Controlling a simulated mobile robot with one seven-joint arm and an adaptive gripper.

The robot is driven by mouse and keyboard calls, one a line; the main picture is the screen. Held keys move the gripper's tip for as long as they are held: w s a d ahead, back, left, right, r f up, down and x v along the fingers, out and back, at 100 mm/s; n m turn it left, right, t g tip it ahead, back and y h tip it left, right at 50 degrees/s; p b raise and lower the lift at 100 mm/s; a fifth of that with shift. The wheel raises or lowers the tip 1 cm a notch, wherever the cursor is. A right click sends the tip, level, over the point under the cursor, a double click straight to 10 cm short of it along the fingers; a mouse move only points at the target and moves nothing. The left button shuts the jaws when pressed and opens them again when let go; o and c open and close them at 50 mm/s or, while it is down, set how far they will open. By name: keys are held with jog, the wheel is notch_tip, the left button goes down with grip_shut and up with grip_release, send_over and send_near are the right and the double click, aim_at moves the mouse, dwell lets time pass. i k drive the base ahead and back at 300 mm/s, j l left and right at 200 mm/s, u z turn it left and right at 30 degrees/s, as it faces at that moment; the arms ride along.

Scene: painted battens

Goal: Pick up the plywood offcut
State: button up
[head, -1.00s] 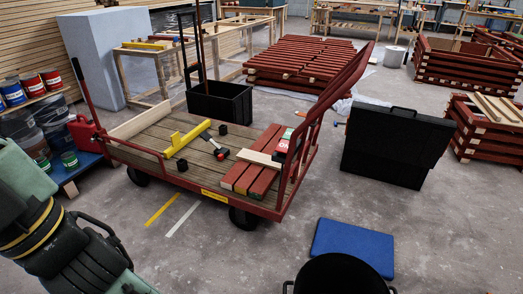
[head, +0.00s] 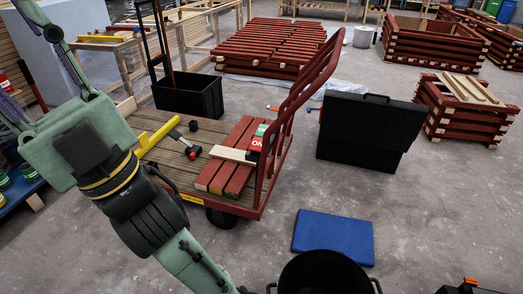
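The plywood offcut (head: 232,154) is a thin pale board. It lies across dark red battens (head: 225,175) at the right end of the cart (head: 180,150). Its right end is beside or under a red and green box (head: 258,138); I cannot tell which. My gripper (head: 80,130) is at the left of the view, well left of the offcut and apart from it.
A yellow tool (head: 158,136) and a red-headed mallet (head: 190,150) lie on the deck. The cart's red handle (head: 310,80) rises just right of the battens. A black case (head: 365,130) stands farther right. A blue mat (head: 333,237) and black bucket (head: 325,275) are in front.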

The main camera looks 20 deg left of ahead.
aim_at(231, 155)
jog(key=i+j+z, duration=0.15)
jog(key=j, duration=0.25)
jog(key=i+j+z, duration=0.1)
jog(key=j, duration=0.25)
jog(key=i+j+z, duration=0.15)
jog(key=j, duration=0.25)
jog(key=i+j, duration=0.1)
jog(key=j, duration=0.45)
jog(key=i+j, duration=0.15)
jog(key=j, duration=0.4)
jog(key=i+j+z, duration=0.1)
jog(key=j, duration=0.45)
jog(key=i+j, duration=0.15)
jog(key=j, duration=0.4)
jog(key=i+j, duration=0.1)
jog(key=j, duration=0.45)
jog(key=i+j, duration=0.1)
jog(key=j, duration=0.45)
jog(key=z, duration=0.05)
